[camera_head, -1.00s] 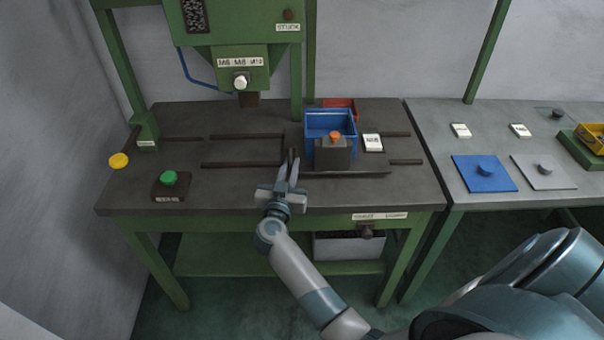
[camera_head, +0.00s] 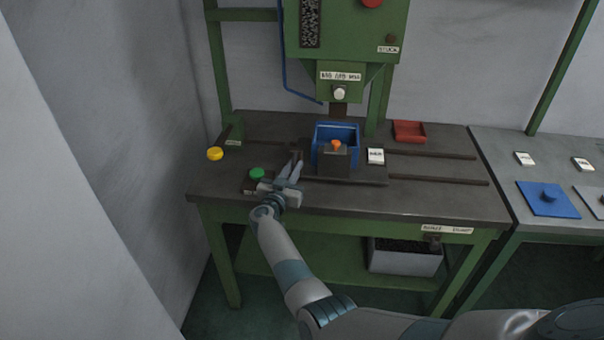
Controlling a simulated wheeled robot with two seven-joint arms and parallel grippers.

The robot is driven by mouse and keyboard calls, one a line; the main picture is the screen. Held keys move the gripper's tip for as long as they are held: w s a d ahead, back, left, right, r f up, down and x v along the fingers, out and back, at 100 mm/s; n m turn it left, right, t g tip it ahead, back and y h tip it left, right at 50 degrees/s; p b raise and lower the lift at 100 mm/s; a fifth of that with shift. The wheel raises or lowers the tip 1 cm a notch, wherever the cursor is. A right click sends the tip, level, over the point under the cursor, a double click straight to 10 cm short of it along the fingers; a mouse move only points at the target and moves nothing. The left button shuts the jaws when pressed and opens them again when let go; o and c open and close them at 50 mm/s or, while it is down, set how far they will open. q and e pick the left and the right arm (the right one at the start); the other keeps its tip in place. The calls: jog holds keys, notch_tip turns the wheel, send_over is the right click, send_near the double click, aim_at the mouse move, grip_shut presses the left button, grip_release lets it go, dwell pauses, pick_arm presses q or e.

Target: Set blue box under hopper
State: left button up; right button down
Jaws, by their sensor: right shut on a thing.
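The blue box (camera_head: 322,131) sits upright on a dark sliding carriage (camera_head: 365,181) on the workbench, behind a dark block with an orange knob (camera_head: 336,145). The green hopper (camera_head: 340,84) hangs above it; in the picture its dark spout (camera_head: 338,110) ends just over the box's back rim. Whether they line up in depth I cannot tell. My right gripper (camera_head: 294,170) is at the carriage's left end, left of the box, shut on the dark upright handle (camera_head: 297,157) there. Its fingers partly hide the handle. My left gripper is not in view.
A green button (camera_head: 257,173) is close left of my right gripper. A yellow-knobbed lever (camera_head: 215,154) stands at the bench's left edge. A red tray (camera_head: 409,131) lies behind right. Bench rails (camera_head: 440,180) run right, clear. A second table (camera_head: 505,150) stands at right.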

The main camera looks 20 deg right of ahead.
jog(key=shift+w+a+f, duration=0.1)
jog(key=shift+a, duration=0.05)
jog(key=shift+a, duration=0.1)
jog(key=c, duration=1.8)
grip_release()
jog(key=shift+a, duration=0.1)
jog(key=shift+o, duration=0.2)
jog(key=shift+w, duration=0.15)
jog(key=shift+r, duration=0.2)
